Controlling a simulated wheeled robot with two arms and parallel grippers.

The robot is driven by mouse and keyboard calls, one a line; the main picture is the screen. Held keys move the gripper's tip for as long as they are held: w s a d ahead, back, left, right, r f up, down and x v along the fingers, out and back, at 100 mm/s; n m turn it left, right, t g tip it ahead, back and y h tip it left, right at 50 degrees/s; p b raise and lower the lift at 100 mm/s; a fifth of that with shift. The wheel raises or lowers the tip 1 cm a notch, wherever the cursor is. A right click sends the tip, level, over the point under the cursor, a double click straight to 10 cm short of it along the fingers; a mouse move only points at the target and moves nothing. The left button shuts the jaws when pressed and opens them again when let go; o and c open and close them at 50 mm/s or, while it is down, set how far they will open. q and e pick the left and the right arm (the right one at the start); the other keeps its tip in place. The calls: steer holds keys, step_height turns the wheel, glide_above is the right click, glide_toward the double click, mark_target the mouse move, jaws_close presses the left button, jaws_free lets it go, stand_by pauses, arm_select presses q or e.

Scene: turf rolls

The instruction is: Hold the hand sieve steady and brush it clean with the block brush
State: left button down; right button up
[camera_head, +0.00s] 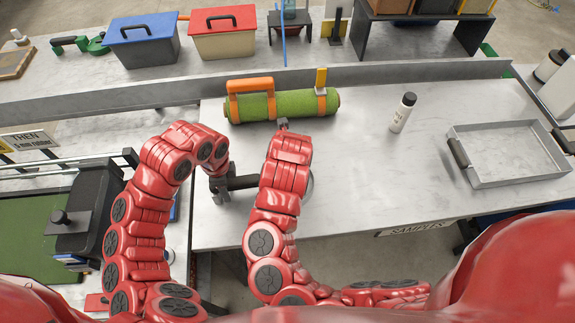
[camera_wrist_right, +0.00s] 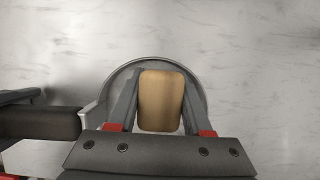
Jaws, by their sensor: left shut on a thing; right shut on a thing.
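The hand sieve has a round grey metal rim (camera_wrist_right: 200,87) and a dark handle (camera_wrist_right: 45,123). In the head view only a sliver of its rim (camera_head: 311,186) shows beside my right arm, with the handle (camera_head: 243,182) to the left. My left gripper (camera_head: 219,188) is shut on the sieve handle, over the table. My right gripper (camera_wrist_right: 160,98) is shut on the wooden block brush (camera_wrist_right: 160,92); my arm hides both in the head view. The brush lies within the sieve's ring as seen from above; its bristles and any contact with the mesh are hidden.
A green turf roll (camera_head: 300,103) with orange straps lies behind my arms. A white bottle (camera_head: 403,112) and a shallow metal tray (camera_head: 510,153) are to the right. A raised metal rail (camera_head: 400,73) crosses behind. The table between sieve and tray is clear.

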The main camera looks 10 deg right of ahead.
steer(key=shift+r, duration=2.6)
steer(key=shift+a+r, duration=0.1)
steer(key=shift+r, duration=1.45)
steer(key=w+d+m, duration=0.2)
steer(key=d, duration=1)
steer(key=m+h, duration=0.2)
glide_above(366, 159)
steer(key=s+a, duration=0.1)
steer(key=f, duration=0.5)
steer(key=shift+s+d+f, duration=0.1)
steer(key=shift+s+d, duration=0.15)
steer(key=shift+s, duration=0.1)
steer(key=shift+m, duration=0.3)
steer(key=shift+w+f, duration=0.1)
steer(key=shift+f, duration=2.2)
